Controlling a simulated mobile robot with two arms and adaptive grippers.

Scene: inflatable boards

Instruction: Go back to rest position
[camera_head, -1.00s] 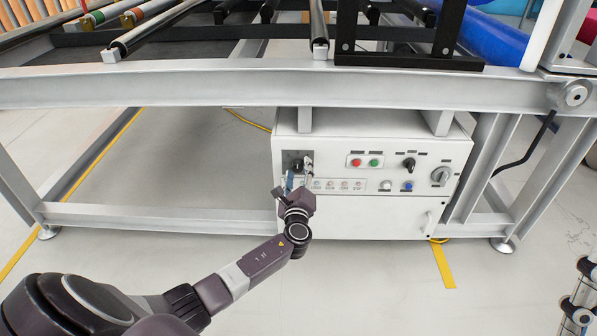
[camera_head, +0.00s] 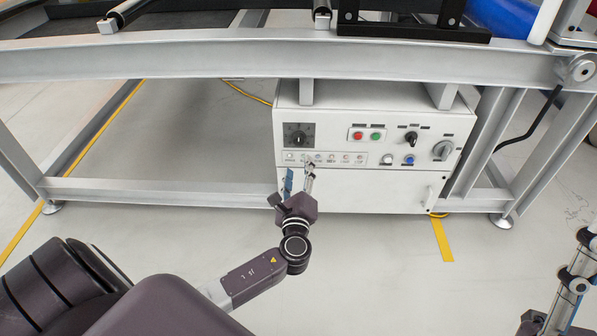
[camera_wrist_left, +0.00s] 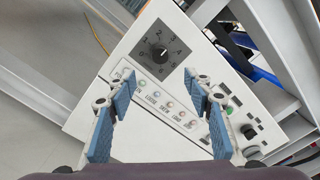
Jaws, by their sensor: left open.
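My left gripper (camera_head: 299,178) is in front of the lower left part of a white control box (camera_head: 350,195), below its numbered black dial (camera_head: 298,138). In the left wrist view the gripper (camera_wrist_left: 161,92) is open, with blue pads apart and nothing between them. The dial (camera_wrist_left: 158,53) shows beyond the fingertips, clear of them. A row of small labelled lights lies between the fingers in that view. Part of what looks like my right gripper (camera_head: 574,280) shows at the lower right edge; its jaws cannot be made out.
The box also carries a red button (camera_head: 358,136), a green button (camera_head: 376,136), a black knob (camera_head: 411,139), a grey rotary switch (camera_head: 443,150) and a blue button (camera_head: 408,160). A grey steel frame (camera_head: 180,62) spans above it. The floor in front is clear.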

